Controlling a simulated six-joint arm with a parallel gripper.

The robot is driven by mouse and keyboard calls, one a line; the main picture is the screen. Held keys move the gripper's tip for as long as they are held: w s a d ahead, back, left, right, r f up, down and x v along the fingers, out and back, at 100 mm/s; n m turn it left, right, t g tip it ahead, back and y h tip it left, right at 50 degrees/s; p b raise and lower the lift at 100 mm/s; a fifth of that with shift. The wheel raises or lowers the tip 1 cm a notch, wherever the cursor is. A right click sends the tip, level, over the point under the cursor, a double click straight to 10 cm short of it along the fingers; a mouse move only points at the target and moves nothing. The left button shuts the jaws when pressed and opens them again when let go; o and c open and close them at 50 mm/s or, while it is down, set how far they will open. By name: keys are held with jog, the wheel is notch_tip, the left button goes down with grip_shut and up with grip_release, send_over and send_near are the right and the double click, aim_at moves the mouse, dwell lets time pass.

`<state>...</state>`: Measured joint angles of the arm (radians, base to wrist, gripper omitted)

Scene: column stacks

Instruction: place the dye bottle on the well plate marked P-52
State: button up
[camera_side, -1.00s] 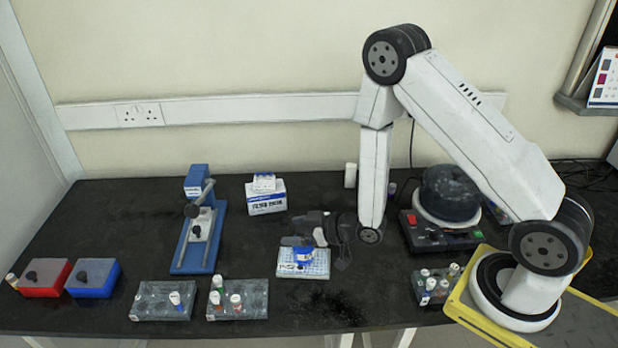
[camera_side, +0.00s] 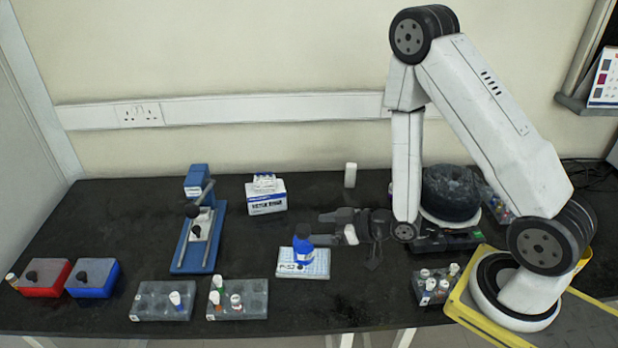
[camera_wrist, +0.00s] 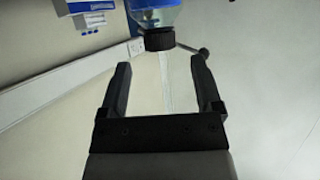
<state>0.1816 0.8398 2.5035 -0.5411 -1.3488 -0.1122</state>
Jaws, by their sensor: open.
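The dye bottle (camera_side: 303,245), with blue contents, stands upright on the white well plate (camera_side: 318,268), whose front label appears to read P-52. In the wrist view the dye bottle (camera_wrist: 160,14) shows at the top edge, black cap pointing down the picture, beyond my fingertips. My gripper (camera_side: 323,228) is open and empty, just right of the bottle and apart from it. In the wrist view the two fingers of my gripper (camera_wrist: 162,72) are spread with nothing between them. The plate is out of the wrist view.
A blue press-like device (camera_side: 199,225) stands to the left, and a blue-and-white box (camera_side: 266,198) behind. Grey racks with vials (camera_side: 238,300) lie front left, and another vial rack (camera_side: 434,288) lies front right. Bare black bench lies right of the plate.

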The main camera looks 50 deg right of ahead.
jog(key=shift+s+d+r, duration=0.1)
jog(key=shift+s+r, duration=0.05)
jog(key=shift+s, duration=0.1)
jog(key=shift+w, duration=0.1)
dwell(0.5)
jog(key=shift+w+d+r+g+h, duration=0.1)
jog(key=shift+w+d+g+h, duration=0.15)
jog(key=shift+g+h, duration=0.15)
jog(key=s+d+r+m+g+h, duration=0.1)
jog(key=s+r+m+g+h, duration=0.3)
jog(key=s+r+g, duration=0.4)
jog(key=shift+s+d+r+m+g, duration=0.15)
jog(key=shift+d+r+m+g, duration=0.2)
jog(key=shift+r+g, duration=0.15)
